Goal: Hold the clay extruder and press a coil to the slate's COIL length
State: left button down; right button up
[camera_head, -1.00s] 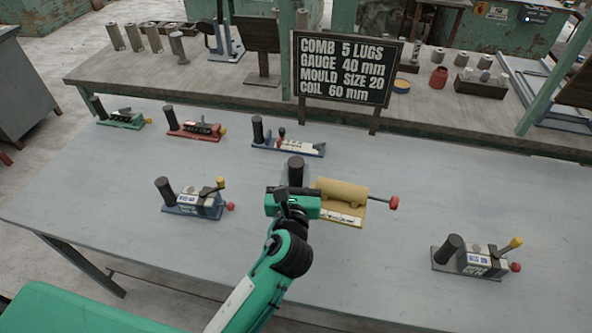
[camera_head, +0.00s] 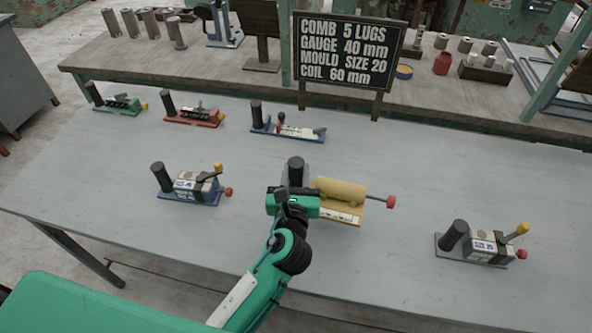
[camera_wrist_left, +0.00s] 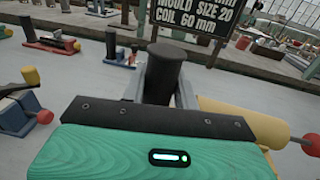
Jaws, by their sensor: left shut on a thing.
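The clay extruder, with a tan barrel (camera_head: 340,190), a dark upright grip post (camera_head: 295,172) and a red-knobbed plunger rod (camera_head: 391,201), stands on the table right of centre. The post (camera_wrist_left: 166,74) and barrel (camera_wrist_left: 255,122) also show in the left wrist view. My left gripper (camera_head: 291,187) is shut on the grip post; its fingers are partly hidden. The slate (camera_head: 346,62) behind the table reads COIL 60 mm. A ruled strip lies along the extruder's front; its marks are too small to read. My right gripper is not in view.
Blue-based (camera_head: 190,186) and dark-based (camera_head: 478,245) tools stand left and right of the extruder. Green (camera_head: 117,104), red (camera_head: 192,114) and blue (camera_head: 288,128) tools line the back. The front right tabletop (camera_head: 400,275) is clear.

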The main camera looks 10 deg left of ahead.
aim_at(296, 185)
pick_arm(q)
jog(key=shift+f, duration=0.55)
jog(key=shift+f+b, duration=0.25)
jog(key=shift+b, duration=0.2)
jog(key=shift+f+b, duration=0.7)
jog(key=shift+f, duration=0.45)
jog(key=shift+f+b, duration=0.4)
jog(key=shift+f, duration=0.45)
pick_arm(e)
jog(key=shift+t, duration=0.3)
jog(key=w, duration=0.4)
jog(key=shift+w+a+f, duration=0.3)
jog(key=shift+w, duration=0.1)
